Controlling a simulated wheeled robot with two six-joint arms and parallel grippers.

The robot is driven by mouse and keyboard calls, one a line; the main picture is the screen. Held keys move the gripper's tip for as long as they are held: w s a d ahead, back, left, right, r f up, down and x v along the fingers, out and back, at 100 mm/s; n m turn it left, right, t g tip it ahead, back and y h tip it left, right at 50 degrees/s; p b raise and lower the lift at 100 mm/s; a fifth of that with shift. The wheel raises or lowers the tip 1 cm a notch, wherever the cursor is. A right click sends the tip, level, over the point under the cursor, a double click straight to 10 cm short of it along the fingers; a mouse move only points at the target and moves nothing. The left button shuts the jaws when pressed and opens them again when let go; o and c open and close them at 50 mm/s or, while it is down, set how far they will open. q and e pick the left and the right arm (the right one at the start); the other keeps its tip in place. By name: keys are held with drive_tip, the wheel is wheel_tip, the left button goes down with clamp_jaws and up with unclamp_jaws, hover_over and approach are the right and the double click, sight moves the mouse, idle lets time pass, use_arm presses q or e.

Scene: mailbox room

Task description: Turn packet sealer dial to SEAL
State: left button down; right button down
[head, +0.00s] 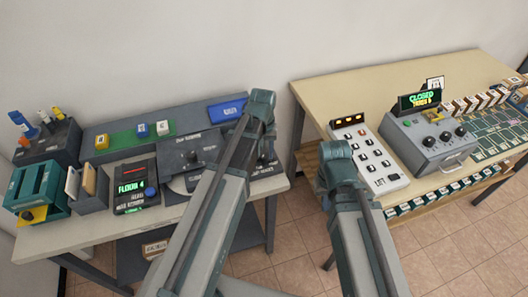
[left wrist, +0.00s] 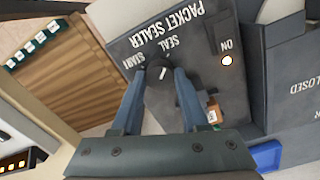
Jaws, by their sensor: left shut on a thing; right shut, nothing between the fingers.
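The packet sealer (left wrist: 200,70) is a dark grey panel in the left wrist view, its lettering upside down. Its black round dial (left wrist: 158,68) has a short white mark. The words SEAL and START stand beside the dial; the mark lies roughly in line with SEAL, but I cannot tell its pointing end. My left gripper (left wrist: 160,76) is shut on the dial, a finger on each side. In the head view, my left arm hides most of the sealer (head: 266,170). My right gripper (head: 325,200) is mostly hidden by its arm, apart from the sealer, between the tables.
A round light (left wrist: 227,61) glows by the word ON. A grey machine marked CLOSED (left wrist: 300,95) stands beside the sealer. A blue tray (head: 227,109) lies behind. The right table (head: 330,95) holds a button panel (head: 368,155) and a grey dial box (head: 425,140). Floor shows between the tables.

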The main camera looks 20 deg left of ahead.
sight(263, 154)
use_arm(q)
drive_tip(key=shift+m, duration=0.3)
drive_tip(key=shift+c, duration=2.1)
unclamp_jaws()
drive_tip(key=shift+r, duration=0.1)
wheel_tip(263, 154, up, 14)
drive_tip(key=p, duration=1.3)
drive_tip(key=shift+a+f+p, duration=0.15)
drive_tip(key=shift+f+p, duration=0.05)
drive_tip(key=shift+p, duration=0.2)
drive_tip(key=s+d+f+m+y+b, duration=0.1)
drive_tip(key=s+d+m, duration=0.4)
drive_tip(key=s+d, duration=0.6)
drive_tip(key=s+f+b, duration=0.1)
drive_tip(key=s, duration=0.2)
drive_tip(key=shift+s+m, duration=0.25)
drive_tip(key=shift+m, duration=0.15)
